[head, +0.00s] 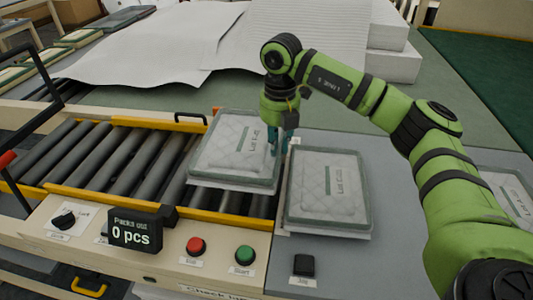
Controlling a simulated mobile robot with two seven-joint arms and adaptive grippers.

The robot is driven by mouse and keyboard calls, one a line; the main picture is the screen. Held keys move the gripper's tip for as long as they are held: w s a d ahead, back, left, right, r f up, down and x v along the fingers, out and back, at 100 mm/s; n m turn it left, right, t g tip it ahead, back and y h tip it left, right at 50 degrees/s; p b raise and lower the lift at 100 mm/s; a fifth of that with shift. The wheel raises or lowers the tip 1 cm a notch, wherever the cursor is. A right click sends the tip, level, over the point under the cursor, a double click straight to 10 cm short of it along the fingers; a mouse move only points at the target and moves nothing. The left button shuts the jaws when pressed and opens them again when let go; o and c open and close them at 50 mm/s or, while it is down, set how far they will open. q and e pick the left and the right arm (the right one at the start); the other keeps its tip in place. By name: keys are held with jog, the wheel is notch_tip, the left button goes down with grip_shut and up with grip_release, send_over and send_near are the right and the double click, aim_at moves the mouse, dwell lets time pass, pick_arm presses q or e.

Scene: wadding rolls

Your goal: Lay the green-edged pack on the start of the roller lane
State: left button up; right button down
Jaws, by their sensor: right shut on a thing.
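The green-edged pack (231,148), a flat quilted pad with a grey-green border and a printed label, is over the right end of the roller lane (100,160). My right gripper (283,142) is shut on the pack's right edge. The pack looks nearly level, and I cannot tell whether its underside touches the rollers. A second similar pack (325,205) lies on the grey worktop (400,270) just right of the lane's end. My left gripper is not in view.
Yellow rails (120,205) border the lane, whose rollers left of the pack are bare. In front are a counter reading "0 pcs" (133,231), a red button (195,246) and a green button (245,254). Another pack (508,198) lies partly behind my right arm. White wadding sheets (160,45) lie behind.

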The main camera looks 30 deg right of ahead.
aim_at(268, 152)
jog(key=shift+w+a+f, duration=0.25)
jog(key=shift+a+f, duration=0.05)
jog(key=shift+a, duration=0.15)
jog(key=shift+w+a+f, duration=0.25)
jog(key=shift+a, duration=0.15)
jog(key=shift+w+f+p, duration=0.1)
jog(key=shift+f+p, duration=0.15)
jog(key=shift+p, duration=0.05)
notch_tip(268, 152, down, 4)
jog(key=shift+r+p, duration=0.1)
jog(key=shift+p, duration=0.7)
jog(key=shift+a, duration=0.1)
jog(key=shift+f+b, duration=0.55)
jog(key=shift+f, duration=0.1)
jog(key=c, duration=1.2)
grip_release()
